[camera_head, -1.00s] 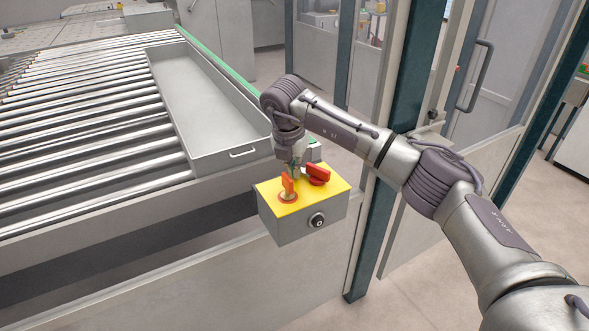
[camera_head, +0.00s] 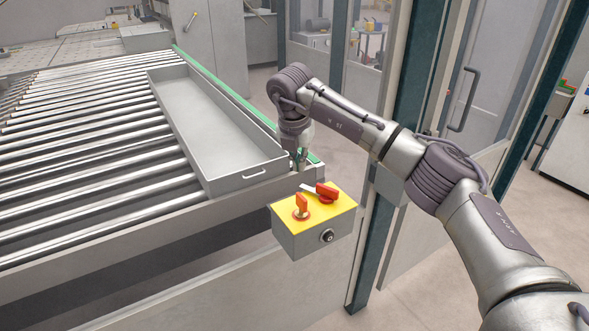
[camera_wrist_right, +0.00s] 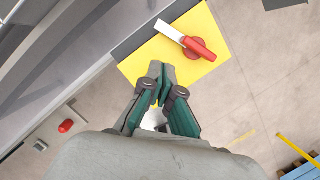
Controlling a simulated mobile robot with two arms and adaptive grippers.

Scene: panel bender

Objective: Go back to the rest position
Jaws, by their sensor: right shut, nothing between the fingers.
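My right gripper (camera_head: 299,164) is shut and empty. It hangs above and just behind the control box (camera_head: 296,244), apart from its knobs. The box is grey with a yellow top. An orange-red rotary handle (camera_head: 301,205) stands at its left, and a red rotary handle (camera_head: 326,193) with a pale bar sits at its right. In the right wrist view the closed fingertips (camera_wrist_right: 161,76) show over the yellow plate's edge, with the red handle (camera_wrist_right: 197,48) and pale bar beyond them. My left gripper is not in view.
A shallow grey metal tray (camera_head: 245,177) lies on the roller conveyor (camera_head: 95,190), close to the gripper. A dark post (camera_head: 415,75) and glazed door panels stand behind my right arm. Open floor (camera_head: 450,260) lies at the right.

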